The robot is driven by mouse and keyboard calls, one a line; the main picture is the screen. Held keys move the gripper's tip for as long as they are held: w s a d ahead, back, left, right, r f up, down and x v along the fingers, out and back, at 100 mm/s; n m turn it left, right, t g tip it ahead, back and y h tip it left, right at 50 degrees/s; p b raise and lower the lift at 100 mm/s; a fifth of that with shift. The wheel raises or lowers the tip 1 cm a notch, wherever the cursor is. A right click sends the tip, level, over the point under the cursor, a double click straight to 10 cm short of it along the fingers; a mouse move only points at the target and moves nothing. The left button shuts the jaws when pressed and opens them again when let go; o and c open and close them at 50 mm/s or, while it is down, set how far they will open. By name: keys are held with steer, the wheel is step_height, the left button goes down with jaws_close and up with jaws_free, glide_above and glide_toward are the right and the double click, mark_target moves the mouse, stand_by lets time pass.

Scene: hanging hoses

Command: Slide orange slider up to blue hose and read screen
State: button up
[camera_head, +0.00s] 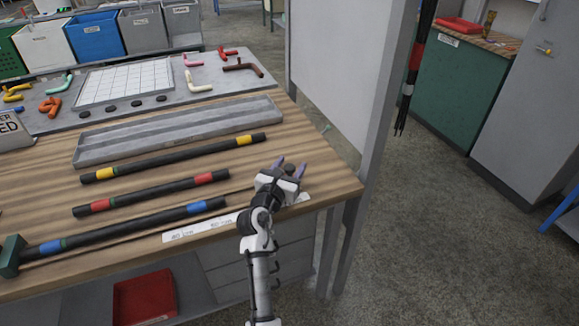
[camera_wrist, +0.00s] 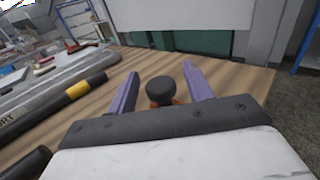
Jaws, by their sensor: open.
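The blue hose (camera_head: 130,228) is a black hose with blue bands, lying along the front of the wooden table, its left end at a dark green block (camera_head: 11,256). My gripper (camera_head: 290,165) is at the table's right front, to the right of the hose's right end. Its two purple fingers are apart. In the wrist view my gripper (camera_wrist: 160,70) has a black round knob (camera_wrist: 161,89) between its fingers, with a bit of orange slider (camera_wrist: 156,104) below it. The fingers stand either side of the knob, with gaps visible. No lit screen is readable.
A white marked strip (camera_head: 200,229) runs along the front edge, partly hidden by my arm. A red-banded hose (camera_head: 150,193) and a yellow-banded hose (camera_head: 180,157) lie behind, then a grey tray (camera_head: 180,133). A white panel and post (camera_head: 375,140) stand beyond the right edge.

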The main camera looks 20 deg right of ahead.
jaws_close()
steer(key=a+p, duration=0.1)
steer(key=a, duration=0.4)
steer(key=a+p, duration=0.1)
steer(key=a, duration=0.5)
steer(key=a+p, duration=0.1)
steer(key=a, duration=0.5)
steer(key=shift+s, duration=0.3)
steer(key=shift+a, duration=0.8)
jaws_free()
steer(key=shift+s+a, duration=0.1)
steer(key=shift+a, duration=0.1)
steer(key=shift+d, duration=0.1)
